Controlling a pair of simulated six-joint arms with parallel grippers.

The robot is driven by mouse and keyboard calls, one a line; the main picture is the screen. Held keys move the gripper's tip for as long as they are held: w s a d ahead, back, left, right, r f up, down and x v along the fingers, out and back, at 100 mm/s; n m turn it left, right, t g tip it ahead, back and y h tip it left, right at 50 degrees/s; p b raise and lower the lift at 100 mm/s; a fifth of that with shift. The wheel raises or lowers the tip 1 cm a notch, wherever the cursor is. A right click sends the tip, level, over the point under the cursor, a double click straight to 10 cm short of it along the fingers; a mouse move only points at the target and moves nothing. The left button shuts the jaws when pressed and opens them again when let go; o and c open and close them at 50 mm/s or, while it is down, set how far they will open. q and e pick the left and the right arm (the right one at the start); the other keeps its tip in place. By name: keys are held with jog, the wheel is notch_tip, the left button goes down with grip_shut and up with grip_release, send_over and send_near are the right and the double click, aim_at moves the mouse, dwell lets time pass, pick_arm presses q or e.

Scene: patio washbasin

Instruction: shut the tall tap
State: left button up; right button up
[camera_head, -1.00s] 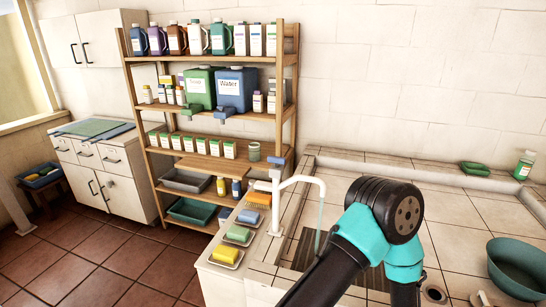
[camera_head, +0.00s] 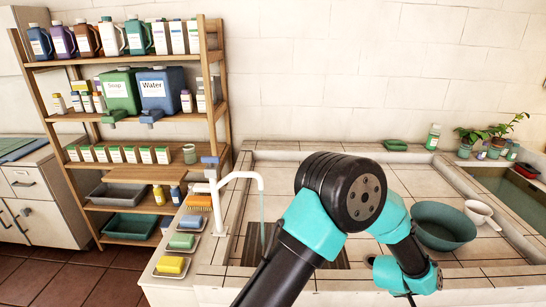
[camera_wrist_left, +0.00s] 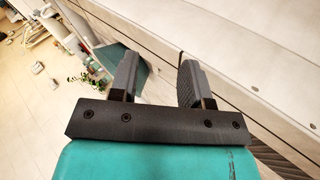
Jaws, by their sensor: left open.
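The tall tap (camera_head: 213,190) is white with a curved spout and a blue handle (camera_head: 210,161) on top. It stands at the left edge of the tiled basin, and a thin stream of water (camera_head: 262,222) runs from its spout into a dark slatted drain area. My left gripper (camera_wrist_left: 158,78) is open in the left wrist view, with nothing clearly held between its fingers. The tap is not clearly visible there. In the head view one arm of mine bends across the basin, right of the tap; its jaws do not show. My right gripper is not in view.
Soap dishes with a yellow (camera_head: 171,265), a green and a blue bar line the ledge before the tap. A wooden shelf (camera_head: 130,118) with bottles stands behind it. Plants (camera_head: 506,126) stand behind.

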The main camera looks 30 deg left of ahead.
pick_arm(q)
jog(key=w+a+r+n+g, duration=0.1)
jog(key=w+a+r+n, duration=0.2)
jog(key=w+a+r, duration=0.65)
jog(key=w+a+r+n+g, duration=0.1)
jog(key=w+a+r+n, duration=0.35)
jog(key=a, duration=0.85)
jog(key=a+r+n+y, duration=0.1)
jog(key=a+r, duration=0.6)
jog(key=a, duration=0.3)
jog(key=a+r+n+y, duration=0.2)
jog(key=a+r, duration=0.5)
jog(key=a, duration=0.4)
notch_tip(320, 180, up, 18)
jog(key=n+g+y, duration=0.3)
jog(key=n+g, duration=0.1)
jog(key=n, duration=0.6)
send_over(210, 157)
jog(key=shift+r, duration=0.2)
jog(key=shift+f+m, duration=0.15)
jog(key=shift+m, duration=0.1)
notch_tip(210, 157, down, 17)
jog(key=shift+w+f, duration=0.1)
